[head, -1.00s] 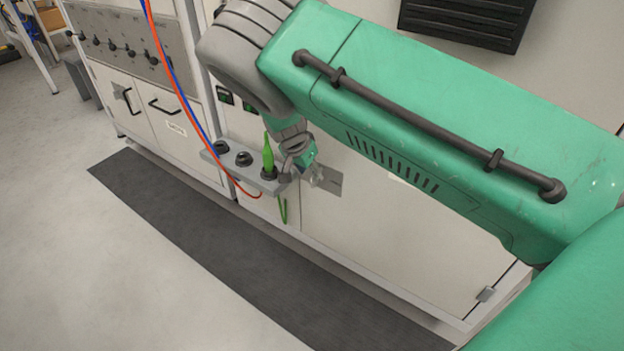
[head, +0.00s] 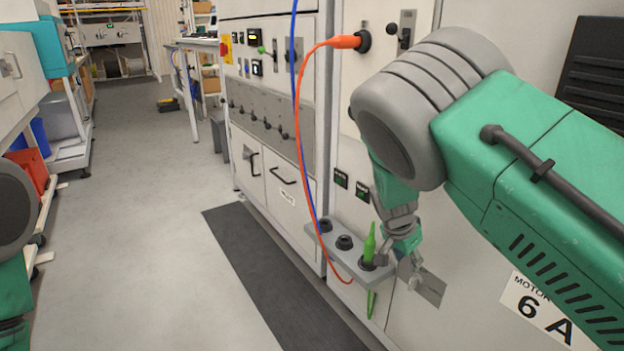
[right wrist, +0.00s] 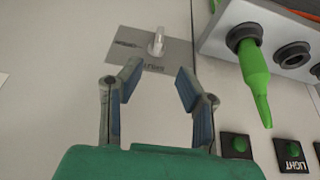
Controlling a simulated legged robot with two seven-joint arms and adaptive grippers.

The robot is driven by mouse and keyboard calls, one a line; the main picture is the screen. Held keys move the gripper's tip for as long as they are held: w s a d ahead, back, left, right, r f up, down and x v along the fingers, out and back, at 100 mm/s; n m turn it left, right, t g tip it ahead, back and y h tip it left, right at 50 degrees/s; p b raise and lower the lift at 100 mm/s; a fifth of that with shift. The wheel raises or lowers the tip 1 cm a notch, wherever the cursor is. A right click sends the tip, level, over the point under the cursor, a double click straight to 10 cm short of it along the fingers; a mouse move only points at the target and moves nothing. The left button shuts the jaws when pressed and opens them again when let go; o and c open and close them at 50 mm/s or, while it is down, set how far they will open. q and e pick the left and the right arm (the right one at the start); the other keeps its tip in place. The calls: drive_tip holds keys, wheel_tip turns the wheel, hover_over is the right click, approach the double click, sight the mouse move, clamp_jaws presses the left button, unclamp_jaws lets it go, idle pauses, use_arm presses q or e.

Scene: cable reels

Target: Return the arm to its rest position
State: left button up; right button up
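My right arm (head: 540,150) reaches across the right of the head view, bent, with its forearm hanging down. Its gripper (head: 398,272) is beside the grey socket shelf, close to the upright green plug (head: 370,245). In the right wrist view the gripper (right wrist: 157,85) is open, with nothing between its two fingers. The green plug (right wrist: 254,72) stands in a shelf socket to the right of the fingers, apart from them. A grey plate with a small light lever (right wrist: 157,42) lies beyond the fingertips. My left gripper is out of view; only part of my left arm shows at the left edge.
The grey shelf (head: 324,243) juts from the cabinet front, with black sockets. An orange plug (head: 345,42) sits in the cabinet, its orange cable hanging beside a blue one. A dark mat (head: 262,265) lies along the cabinets. Open floor (head: 150,200) is to the left.

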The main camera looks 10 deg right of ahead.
drive_tip(key=s+d+f+n+g+p, duration=0.1)
drive_tip(key=s+f+n+p, duration=0.25)
drive_tip(key=s, duration=0.45)
drive_tip(key=s+d+f+n+p, duration=0.2)
drive_tip(key=s+f, duration=0.2)
drive_tip(key=s, duration=0.5)
drive_tip(key=s+a+r+n+y+p, duration=0.2)
drive_tip(key=s+a+n, duration=0.2)
drive_tip(key=s, duration=0.6)
drive_tip(key=s+a+r+n+y+p, duration=0.1)
drive_tip(key=s+a+n+y+p, duration=0.1)
drive_tip(key=s, duration=0.9)
drive_tip(key=shift+a+r+n+p, duration=0.4)
drive_tip(key=shift+a+n+p, duration=0.35)
drive_tip(key=shift+a+n, duration=0.45)
